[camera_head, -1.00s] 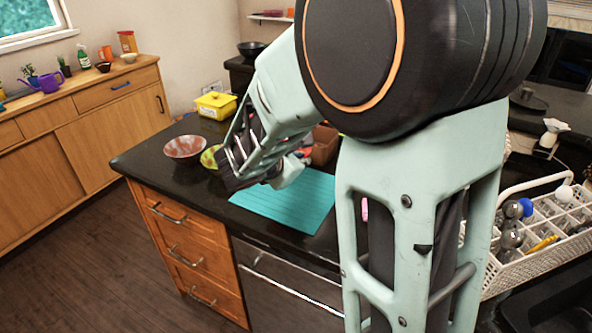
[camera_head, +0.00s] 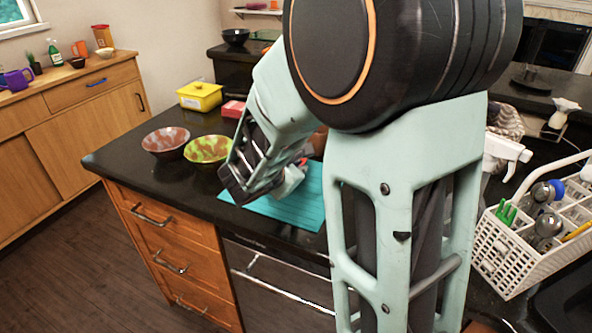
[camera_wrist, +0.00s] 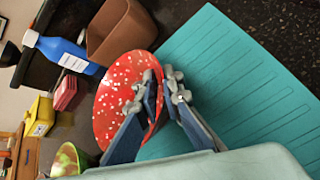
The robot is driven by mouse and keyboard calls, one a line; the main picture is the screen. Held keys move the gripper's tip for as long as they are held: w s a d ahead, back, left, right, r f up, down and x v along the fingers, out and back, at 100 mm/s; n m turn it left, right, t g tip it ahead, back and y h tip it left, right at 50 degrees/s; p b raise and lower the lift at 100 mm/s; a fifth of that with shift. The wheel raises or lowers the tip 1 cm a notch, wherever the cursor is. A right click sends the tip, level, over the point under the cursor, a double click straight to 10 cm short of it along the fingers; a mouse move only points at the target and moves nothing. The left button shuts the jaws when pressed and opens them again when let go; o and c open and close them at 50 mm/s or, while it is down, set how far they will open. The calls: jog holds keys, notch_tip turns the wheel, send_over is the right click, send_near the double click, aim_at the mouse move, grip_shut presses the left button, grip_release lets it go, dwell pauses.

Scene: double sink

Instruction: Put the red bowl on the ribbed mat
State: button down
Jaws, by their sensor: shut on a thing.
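The red bowl with white speckles (camera_wrist: 118,95) shows in the wrist view, its rim between the two fingers of my gripper (camera_wrist: 162,85). My gripper is shut on that rim. The bowl is tilted in the wrist picture and overlaps the left edge of the teal ribbed mat (camera_wrist: 215,65). I cannot tell whether it touches the mat. In the head view the mat (camera_head: 300,212) lies flat on the dark counter, partly hidden by my arm. My gripper (camera_head: 290,180) is over its far-left part there, and the bowl is mostly hidden behind it.
A reddish patterned bowl (camera_head: 166,142) and a green-orange bowl (camera_head: 208,150) stand left of the mat. A yellow box (camera_head: 199,96) is behind them. A blue bottle (camera_wrist: 66,54) and a brown container (camera_wrist: 122,32) are near the held bowl. A white cutlery basket (camera_head: 508,258) is at right.

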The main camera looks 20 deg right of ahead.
jog(key=shift+f, duration=0.1)
jog(key=c, duration=2.1)
grip_release()
jog(key=shift+r, duration=0.35)
jog(key=p+v, duration=0.5)
jog(key=v, duration=0.7)
jog(key=shift+f, duration=0.15)
